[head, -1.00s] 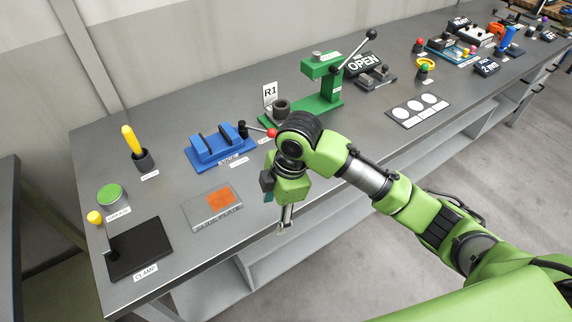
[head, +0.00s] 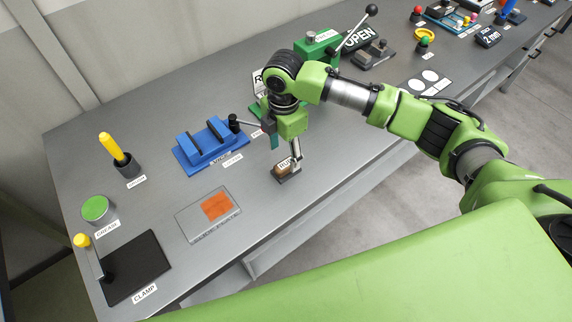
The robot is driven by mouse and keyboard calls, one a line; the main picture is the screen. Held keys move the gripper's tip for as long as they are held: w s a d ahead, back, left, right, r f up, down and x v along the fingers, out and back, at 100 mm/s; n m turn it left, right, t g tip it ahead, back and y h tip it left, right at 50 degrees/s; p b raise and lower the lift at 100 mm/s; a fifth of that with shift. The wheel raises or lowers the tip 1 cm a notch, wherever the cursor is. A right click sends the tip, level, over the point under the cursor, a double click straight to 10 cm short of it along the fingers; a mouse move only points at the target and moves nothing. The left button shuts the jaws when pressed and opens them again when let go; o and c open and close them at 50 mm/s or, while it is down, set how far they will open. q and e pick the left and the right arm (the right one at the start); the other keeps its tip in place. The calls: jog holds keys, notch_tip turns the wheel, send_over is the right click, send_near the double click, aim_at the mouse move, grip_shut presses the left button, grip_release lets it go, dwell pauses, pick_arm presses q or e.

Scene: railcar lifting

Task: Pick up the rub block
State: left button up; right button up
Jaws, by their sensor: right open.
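The rub block (head: 284,168) is a small brown piece with a white label, only partly readable, on the grey bench near its front edge. It sits on or against a small dark base. My right gripper (head: 286,152) points down at it from above, with its fingers apart. One finger is just beside the block's far right side, the other further left. I cannot tell whether a finger touches the block. The gripper partly hides the block's far side. My left gripper is out of view.
A blue vise-like fixture (head: 207,146) stands left of the gripper, and a green press (head: 316,46) stands behind it. A plate with an orange patch (head: 217,207) lies left of the block. A black clamp pad (head: 138,267) is at the front left. Bare bench surrounds the block's front.

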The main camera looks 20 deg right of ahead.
aim_at(286, 163)
notch_tip(286, 163, down, 2)
jog(key=shift+s+d+f+p, duration=0.1)
jog(key=shift+p, duration=0.6)
jog(key=shift+s+d+f+p, duration=0.15)
jog(key=shift+f+p, duration=0.3)
jog(key=shift+f, duration=1.35)
jog(key=c, duration=1)
jog(key=shift+c, duration=1.2)
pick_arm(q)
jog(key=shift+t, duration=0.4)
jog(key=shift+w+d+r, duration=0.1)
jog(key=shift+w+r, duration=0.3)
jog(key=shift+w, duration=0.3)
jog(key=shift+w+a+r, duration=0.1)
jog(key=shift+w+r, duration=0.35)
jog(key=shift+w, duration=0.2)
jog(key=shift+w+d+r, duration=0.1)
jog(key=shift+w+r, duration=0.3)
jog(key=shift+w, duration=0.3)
